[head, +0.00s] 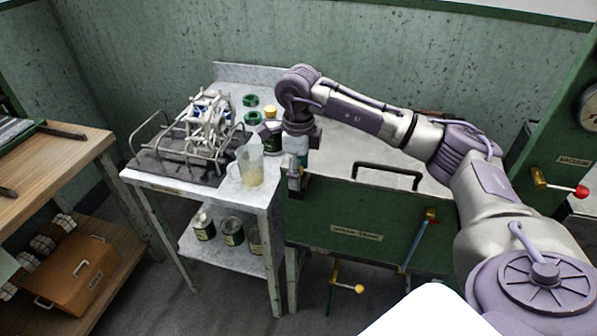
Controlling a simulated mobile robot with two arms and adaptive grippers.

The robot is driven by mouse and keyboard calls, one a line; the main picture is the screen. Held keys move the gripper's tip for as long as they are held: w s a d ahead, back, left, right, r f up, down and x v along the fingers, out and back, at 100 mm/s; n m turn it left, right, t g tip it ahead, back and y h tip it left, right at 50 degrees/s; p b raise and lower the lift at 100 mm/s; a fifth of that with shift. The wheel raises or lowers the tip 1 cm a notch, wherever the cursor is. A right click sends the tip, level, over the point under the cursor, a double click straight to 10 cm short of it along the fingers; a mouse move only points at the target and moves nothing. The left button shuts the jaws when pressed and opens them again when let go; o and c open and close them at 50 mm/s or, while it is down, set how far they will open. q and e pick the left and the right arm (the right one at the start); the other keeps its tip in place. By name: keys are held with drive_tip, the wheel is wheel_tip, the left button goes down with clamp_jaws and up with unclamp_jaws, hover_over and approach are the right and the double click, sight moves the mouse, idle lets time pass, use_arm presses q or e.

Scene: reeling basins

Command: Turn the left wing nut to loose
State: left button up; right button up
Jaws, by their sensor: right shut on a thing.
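The green tank (345,222) with a label on its front stands in the middle, with a pale lid and a dark handle (388,170). My right gripper (295,172) points down at the tank's left front corner, beside a small grey metal fastening (295,184). It is shut on the left wing nut there. The jaws mostly hide the nut, so its turn angle and tightness cannot be told. My left gripper is out of view.
A metal side table (150,180) on the left carries a wire reel frame (208,122), a clear beaker (250,165), green rings (251,100) and a dark bottle (270,138). Cans (232,231) stand on its lower shelf.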

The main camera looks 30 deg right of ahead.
drive_tip(key=shift+w+r, duration=0.1)
drive_tip(key=shift+r, duration=0.05)
drive_tip(key=o, duration=1.1)
drive_tip(key=shift+o, duration=0.2)
wheel_tip(320, 180, up, 12)
